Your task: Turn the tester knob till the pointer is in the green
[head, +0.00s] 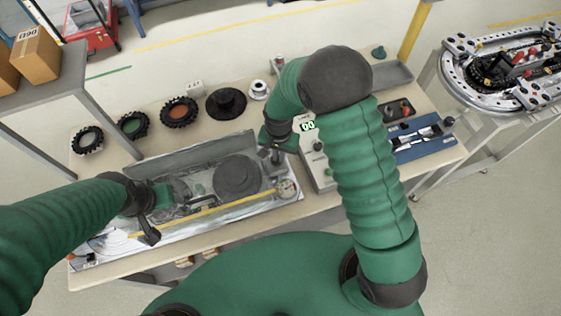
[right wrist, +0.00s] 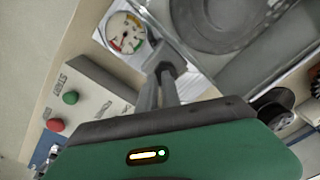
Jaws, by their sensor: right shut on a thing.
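The tester gauge (head: 287,188) is a round white dial at the right end of the grey tray. In the right wrist view the dial (right wrist: 125,35) shows red, yellow and green marks; I cannot read its thin pointer surely. My right gripper (head: 274,153) reaches down beside the gauge. In the wrist view its fingers (right wrist: 165,72) are close together, shut on a small dark thing just beside the dial, apparently the knob, mostly hidden by the fingertips. My left gripper (head: 150,228) is over the left part of the tray; its opening is unclear.
A control box (head: 316,172) with a small display (head: 308,126) stands right of the tray; its green button (right wrist: 70,97) and red button (right wrist: 55,125) show. Several rings and gears line the bench's back. A blue case (head: 415,142) lies right. A ring track (head: 505,62) stands beyond.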

